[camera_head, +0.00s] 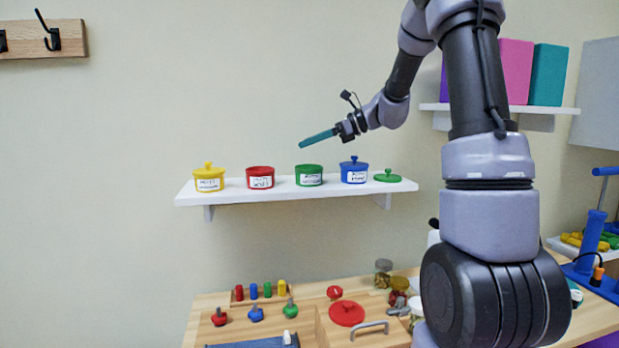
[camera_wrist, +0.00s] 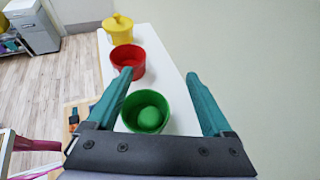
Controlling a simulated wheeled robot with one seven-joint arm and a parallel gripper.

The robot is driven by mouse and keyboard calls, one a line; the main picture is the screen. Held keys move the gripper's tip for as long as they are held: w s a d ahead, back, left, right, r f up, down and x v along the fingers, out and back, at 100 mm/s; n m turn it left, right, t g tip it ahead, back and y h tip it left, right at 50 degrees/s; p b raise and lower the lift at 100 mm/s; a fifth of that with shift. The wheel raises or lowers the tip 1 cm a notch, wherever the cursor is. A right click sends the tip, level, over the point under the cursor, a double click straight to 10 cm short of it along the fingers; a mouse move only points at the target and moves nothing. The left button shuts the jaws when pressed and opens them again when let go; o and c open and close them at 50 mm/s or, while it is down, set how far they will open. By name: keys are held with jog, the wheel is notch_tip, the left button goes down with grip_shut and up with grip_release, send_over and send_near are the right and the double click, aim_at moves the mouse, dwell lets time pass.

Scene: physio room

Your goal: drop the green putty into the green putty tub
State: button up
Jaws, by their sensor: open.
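The green putty tub (camera_head: 309,175) stands open on the white wall shelf, between the red tub and the blue tub. In the wrist view the green putty (camera_wrist: 149,118) is a smooth green lump lying inside the green tub (camera_wrist: 130,122). The green lid (camera_head: 387,176) lies on the shelf at the right end. My gripper (camera_head: 303,145) is above the shelf over the green tub, its teal fingers apart and empty; the fingers also show in the wrist view (camera_wrist: 165,80), on either side of the tub in the picture and clear of the putty.
On the shelf (camera_head: 290,190) are a lidded yellow tub (camera_head: 209,178), an open red tub (camera_head: 260,177) and a lidded blue tub (camera_head: 354,172). Below, a wooden workbench (camera_head: 320,320) holds a red lid (camera_head: 346,313), pegs and jars. The wall above the shelf is clear.

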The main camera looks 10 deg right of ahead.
jog(key=v, duration=1)
jog(key=shift+s+d, duration=0.2)
jog(key=shift+d, duration=0.15)
jog(key=shift+r, duration=0.1)
jog(key=s+a+f+n+t+h, duration=0.1)
jog(key=s+n+h, duration=0.4)
jog(key=s+n, duration=0.4)
jog(key=s+a+f+n+t+h, duration=0.1)
jog(key=s+n+h, duration=0.4)
jog(key=s, duration=1.2)
jog(key=a+n, duration=0.1)
jog(key=n, duration=0.3)
jog(key=shift+a+f, duration=0.2)
jog(key=shift+f, duration=0.1)
